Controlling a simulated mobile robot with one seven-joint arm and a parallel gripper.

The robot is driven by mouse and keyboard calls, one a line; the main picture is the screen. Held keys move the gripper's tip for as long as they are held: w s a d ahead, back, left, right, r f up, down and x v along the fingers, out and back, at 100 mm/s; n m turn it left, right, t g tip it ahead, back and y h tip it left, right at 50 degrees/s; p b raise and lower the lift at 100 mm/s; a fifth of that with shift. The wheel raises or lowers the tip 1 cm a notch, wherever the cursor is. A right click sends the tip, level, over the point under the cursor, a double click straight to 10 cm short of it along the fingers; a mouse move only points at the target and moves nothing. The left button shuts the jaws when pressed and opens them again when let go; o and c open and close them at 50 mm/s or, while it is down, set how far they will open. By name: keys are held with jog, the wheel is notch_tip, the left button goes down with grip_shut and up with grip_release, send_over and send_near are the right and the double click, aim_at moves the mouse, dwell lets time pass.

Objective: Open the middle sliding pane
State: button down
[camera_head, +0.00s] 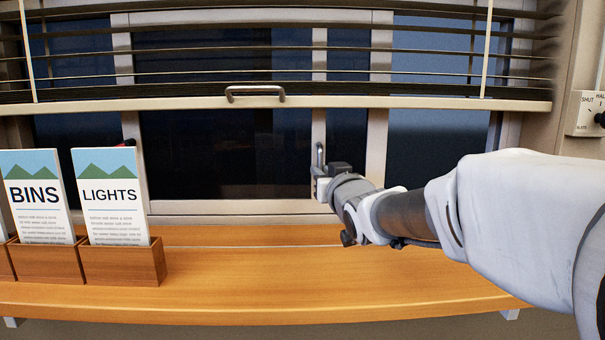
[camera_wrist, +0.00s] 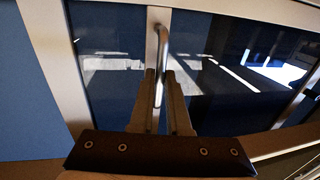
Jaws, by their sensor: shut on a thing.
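The middle sliding pane (camera_head: 215,150) is a dark glass pane in a pale frame, partly covered by the blind. Its upright metal bar handle (camera_head: 319,153) is on the pane's right stile. A dark strip (camera_head: 347,150) shows between that stile and the pale post to its right. My gripper (camera_head: 322,182) reaches in from the right at the handle's lower part. In the wrist view, my gripper's two fingers (camera_wrist: 162,92) are closed around the handle (camera_wrist: 162,42).
Leaflet holders marked BINS (camera_head: 48,262) and LIGHTS (camera_head: 125,264) stand left on the wooden counter (camera_head: 300,275). A dial plate (camera_head: 588,115) is at far right. The counter's middle is clear.

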jog(key=shift+a, duration=0.1)
jog(key=c, duration=0.9)
grip_release()
jog(key=shift+s+d+p, duration=0.5)
jog(key=shift+s+d, duration=0.1)
jog(key=shift+s, duration=2.25)
jog(key=shift+s+d+p, duration=0.5)
jog(key=shift+s+d, duration=0.05)
jog(key=shift+s, duration=2.3)
jog(key=shift+s+d+p, duration=0.5)
jog(key=shift+s+d, duration=0.1)
jog(key=shift+s, duration=2.25)
jog(key=shift+s, duration=0.1)
